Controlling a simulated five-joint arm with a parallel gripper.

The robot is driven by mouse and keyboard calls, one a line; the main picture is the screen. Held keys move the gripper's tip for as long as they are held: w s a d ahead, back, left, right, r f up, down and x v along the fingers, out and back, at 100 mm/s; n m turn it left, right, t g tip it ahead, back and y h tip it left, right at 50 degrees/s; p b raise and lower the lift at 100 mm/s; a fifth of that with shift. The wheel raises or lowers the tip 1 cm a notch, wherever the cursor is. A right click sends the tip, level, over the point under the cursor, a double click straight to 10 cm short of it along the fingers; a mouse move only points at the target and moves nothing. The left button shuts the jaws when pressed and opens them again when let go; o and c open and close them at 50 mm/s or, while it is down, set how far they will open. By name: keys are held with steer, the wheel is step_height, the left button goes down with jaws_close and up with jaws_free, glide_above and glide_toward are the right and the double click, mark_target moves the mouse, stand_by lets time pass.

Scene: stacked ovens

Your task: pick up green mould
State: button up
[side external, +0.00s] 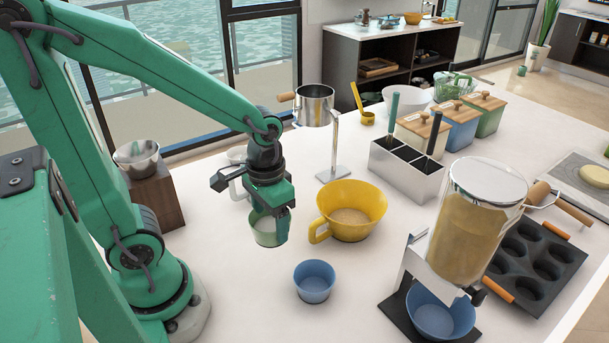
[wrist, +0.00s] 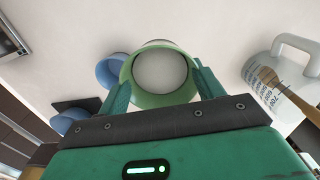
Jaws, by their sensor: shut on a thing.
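The green mould (side external: 266,232) is a small pale green cup, held upright in my gripper (side external: 270,212) above the white table in the side view. In the wrist view the green mould (wrist: 162,72) shows its round rim and whitish inside, between the two green fingers of my gripper (wrist: 160,88). The fingers are shut on its sides. The mould seems to be clear of the table, to the left of the yellow bowl.
A yellow bowl (side external: 352,207) with a handle stands close to the right of my gripper. A blue mould (side external: 314,280) sits in front. A dispenser (side external: 470,225) stands over another blue bowl (side external: 440,312). A metal pot on a stand (side external: 314,105) is behind. A white jug (wrist: 285,82) is near.

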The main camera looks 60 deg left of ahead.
steer(key=shift+s+d+r, duration=0.15)
steer(key=shift+d+r, duration=0.25)
steer(key=shift+d, duration=0.2)
stand_by(0.4)
steer(key=shift+w+r, duration=0.3)
steer(key=shift+w, duration=0.45)
steer(key=w+a+r, duration=0.1)
steer(key=w+r, duration=0.2)
steer(key=w, duration=0.4)
steer(key=w+a+r, duration=0.1)
steer(key=w+r, duration=0.2)
steer(key=w, duration=0.5)
steer(key=shift+w+a+m, duration=0.15)
steer(key=shift+a+m, duration=0.1)
steer(key=shift+m, duration=0.15)
steer(key=shift+w, duration=0.15)
steer(key=w+n, duration=0.9)
steer(key=n, duration=0.9)
steer(key=shift+d, duration=0.25)
